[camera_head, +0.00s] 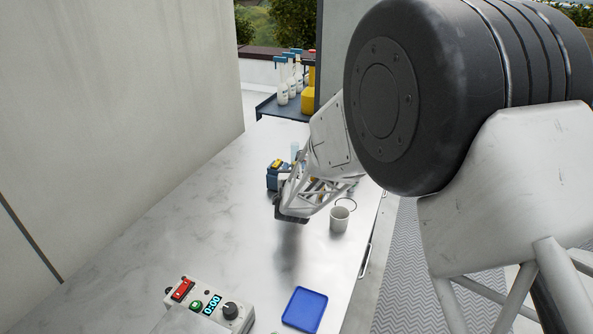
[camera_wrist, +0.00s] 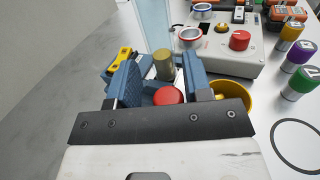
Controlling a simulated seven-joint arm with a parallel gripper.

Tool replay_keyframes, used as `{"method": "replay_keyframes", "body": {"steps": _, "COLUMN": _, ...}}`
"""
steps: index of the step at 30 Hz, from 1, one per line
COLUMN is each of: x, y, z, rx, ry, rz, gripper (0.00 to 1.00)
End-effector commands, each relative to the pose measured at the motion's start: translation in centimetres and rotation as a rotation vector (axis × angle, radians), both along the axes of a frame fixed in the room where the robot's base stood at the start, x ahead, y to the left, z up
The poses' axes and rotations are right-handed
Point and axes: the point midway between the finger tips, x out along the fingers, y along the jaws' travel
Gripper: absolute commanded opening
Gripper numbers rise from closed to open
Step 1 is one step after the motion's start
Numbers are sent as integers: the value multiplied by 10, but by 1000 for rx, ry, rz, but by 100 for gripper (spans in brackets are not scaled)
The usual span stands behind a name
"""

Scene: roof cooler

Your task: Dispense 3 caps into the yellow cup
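The yellow cup (camera_wrist: 236,96) shows in the wrist view, just right of my gripper and partly hidden by the gripper's dark bar. My gripper (camera_wrist: 160,88) has its two blue-grey fingers spread apart with nothing clasped between them. Beyond and between the fingers are a round red part (camera_wrist: 168,97) and an olive-yellow cylinder (camera_wrist: 163,66); I cannot tell whether they belong to a dispenser. A clear pale-blue tube (camera_wrist: 153,24) stands behind them. In the head view my arm hides the yellow cup; my gripper is over the table, its fingers out of sight.
A blue device with a yellow top (camera_head: 276,172) stands beyond my gripper. A pale cup (camera_head: 339,220) is to its right. A timer box (camera_head: 208,305) reading 0:00 and a blue tray (camera_head: 305,309) are in front. The wrist view shows a box with a red knob (camera_wrist: 240,40) and coloured-lid jars (camera_wrist: 299,55).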

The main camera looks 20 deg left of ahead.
Motion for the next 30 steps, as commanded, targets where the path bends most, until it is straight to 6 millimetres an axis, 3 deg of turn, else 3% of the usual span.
{"method": "replay_keyframes", "body": {"steps": 14, "x": -3, "y": -3, "z": 0, "rx": 0, "ry": 0, "rz": -2, "gripper": 50}}
{"method": "replay_keyframes", "body": {"steps": 30, "x": -53, "y": -24, "z": 0, "rx": 0, "ry": 0, "rz": -2, "gripper": 50}}
